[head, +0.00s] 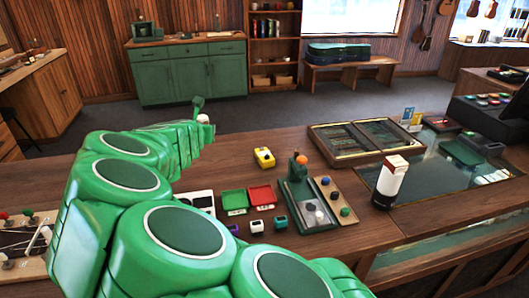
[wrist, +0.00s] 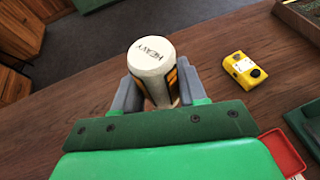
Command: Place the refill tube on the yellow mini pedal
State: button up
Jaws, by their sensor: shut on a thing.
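The refill tube (wrist: 151,58) is between the fingers of my gripper (wrist: 157,92) in the wrist view. Its pale round end faces the camera and reads "HEAVY"; an orange and dark side shows below it. My gripper is shut on the tube. In the head view only a small pale part of the tube (head: 203,118) shows past my arm. The yellow mini pedal (head: 264,157) stands on the wooden counter, right of my gripper.
Green (head: 234,200) and red (head: 262,196) trays lie in front of the yellow pedal. Small tuners sit before the trays. The counter around the yellow pedal is mostly clear.

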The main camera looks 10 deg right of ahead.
jog(key=s+d+r+m+g+h, duration=0.1)
jog(key=s+d+m+g+h, duration=0.35)
jog(key=d, duration=0.55)
jog(key=s+d+r+m+g+h, duration=0.1)
jog(key=s+d+m+g+h, duration=0.35)
jog(key=d, duration=0.45)
jog(key=m+t, duration=0.1)
send_over(264, 154)
jog(key=s, duration=0.2)
jog(key=f, duration=0.8)
jog(key=shift+w+d+f, duration=0.1)
jog(key=shift+w, duration=0.15)
jog(key=shift+w+f, duration=0.5)
jog(key=shift+w, duration=0.1)
jog(key=shift+w+f, duration=0.25)
jog(key=shift+f, duration=1.6)
jog(key=shift+f, duration=0.45)
jog(key=o, duration=1)
